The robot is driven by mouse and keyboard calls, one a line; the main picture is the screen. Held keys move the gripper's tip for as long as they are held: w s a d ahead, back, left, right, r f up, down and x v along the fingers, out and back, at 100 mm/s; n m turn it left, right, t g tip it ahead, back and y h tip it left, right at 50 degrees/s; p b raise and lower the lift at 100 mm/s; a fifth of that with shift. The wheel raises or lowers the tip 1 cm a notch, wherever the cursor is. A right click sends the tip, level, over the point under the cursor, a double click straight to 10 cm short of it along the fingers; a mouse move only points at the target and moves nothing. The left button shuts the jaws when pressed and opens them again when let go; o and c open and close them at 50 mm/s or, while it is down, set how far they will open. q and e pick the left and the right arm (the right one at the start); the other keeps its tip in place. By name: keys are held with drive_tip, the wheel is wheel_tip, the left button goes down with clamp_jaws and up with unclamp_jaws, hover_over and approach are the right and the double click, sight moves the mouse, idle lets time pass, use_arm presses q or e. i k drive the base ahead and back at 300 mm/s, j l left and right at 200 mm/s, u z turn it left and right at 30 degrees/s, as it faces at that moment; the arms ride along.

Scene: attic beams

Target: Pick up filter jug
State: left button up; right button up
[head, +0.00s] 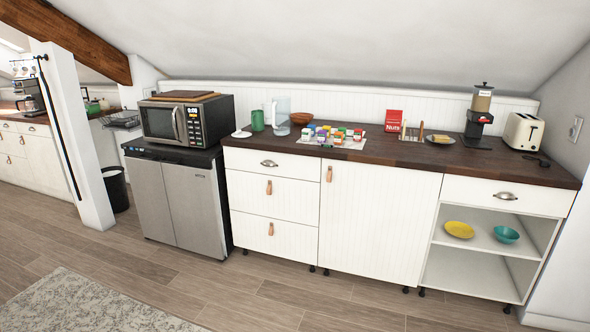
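A clear jug (281,116), which looks like the filter jug, stands upright on the dark wooden counter (400,154). It is towards the counter's left end, at the back. A green mug (258,121) is just to its left and a brown bowl (301,118) just to its right. The jug's handle side shows at its left edge. Neither of my grippers shows in the head view, so the jug is not held by anything I can see.
A white cloth with several small boxes (347,143) lies right of the jug. A microwave (187,120) stands on a small fridge (180,205) to the left. A white post (78,140) and a black bin (116,188) are further left. The wooden floor (265,290) before the cabinets is clear.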

sight(281, 105)
drive_tip(key=i+j+u, duration=0.2)
drive_tip(key=i+u, duration=0.25)
drive_tip(key=i, duration=0.55)
drive_tip(key=i+l+u, duration=0.15)
drive_tip(key=i+u, duration=0.25)
drive_tip(key=i, duration=0.6)
